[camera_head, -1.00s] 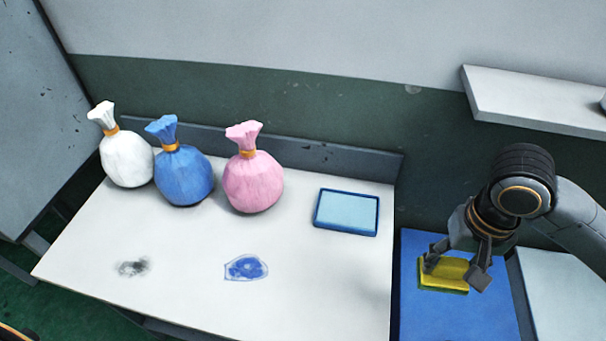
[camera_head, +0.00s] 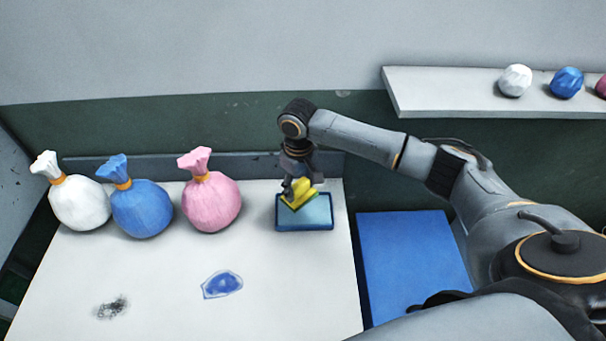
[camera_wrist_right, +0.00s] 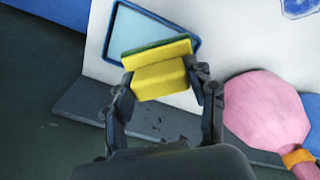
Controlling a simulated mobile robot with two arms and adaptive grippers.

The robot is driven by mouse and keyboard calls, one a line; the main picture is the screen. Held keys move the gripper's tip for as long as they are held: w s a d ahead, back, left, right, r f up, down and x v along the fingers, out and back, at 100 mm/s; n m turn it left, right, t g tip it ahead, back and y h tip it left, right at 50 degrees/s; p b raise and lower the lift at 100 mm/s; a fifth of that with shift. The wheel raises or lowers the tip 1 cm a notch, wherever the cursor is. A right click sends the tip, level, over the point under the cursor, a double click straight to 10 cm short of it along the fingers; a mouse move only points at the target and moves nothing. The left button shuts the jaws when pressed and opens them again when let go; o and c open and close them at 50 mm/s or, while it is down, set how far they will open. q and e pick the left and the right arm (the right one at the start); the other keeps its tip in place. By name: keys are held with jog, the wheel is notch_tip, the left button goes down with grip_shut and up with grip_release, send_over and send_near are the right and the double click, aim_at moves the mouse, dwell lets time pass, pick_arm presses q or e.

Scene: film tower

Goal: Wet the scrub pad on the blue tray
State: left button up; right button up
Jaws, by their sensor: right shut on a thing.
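My right gripper (camera_head: 299,189) is shut on a yellow scrub pad (camera_head: 303,193) with a dark green layer. It holds the pad tilted over the rear part of the blue-rimmed tray (camera_head: 304,229) with a light blue inside. In the right wrist view the pad (camera_wrist_right: 160,79) sits between the two fingers of the gripper (camera_wrist_right: 160,84), with the tray (camera_wrist_right: 193,33) behind it. I cannot tell whether the pad touches the tray's surface. My left gripper is not in view.
White (camera_head: 80,204), blue (camera_head: 142,209) and pink (camera_head: 212,203) tied bags stand left of the tray. A blue stain (camera_head: 222,285) and a dark smudge (camera_head: 111,308) mark the white table (camera_head: 290,300). A blue surface (camera_head: 413,262) lies right. A shelf (camera_head: 440,95) holds balls.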

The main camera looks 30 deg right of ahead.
jog(key=shift+w+d+f+p, duration=0.15)
jog(key=shift+w+d+f, duration=0.15)
jog(key=shift+d, duration=0.15)
jog(key=shift+w+d+f+p, duration=0.2)
jog(key=shift+d+f, duration=0.1)
jog(key=shift+d, duration=0.15)
jog(key=shift+w+d+f+n, duration=0.1)
jog(key=shift+d+f+n, duration=0.1)
jog(key=shift+n, duration=0.1)
notch_tip(320, 180, down, 6)
jog(key=b, duration=0.8)
jog(key=shift+f, duration=0.5)
jog(key=shift+f+p, duration=0.1)
jog(key=shift+p, duration=0.35)
dwell(1.9)
notch_tip(320, 180, up, 7)
jog(key=p, duration=0.8)
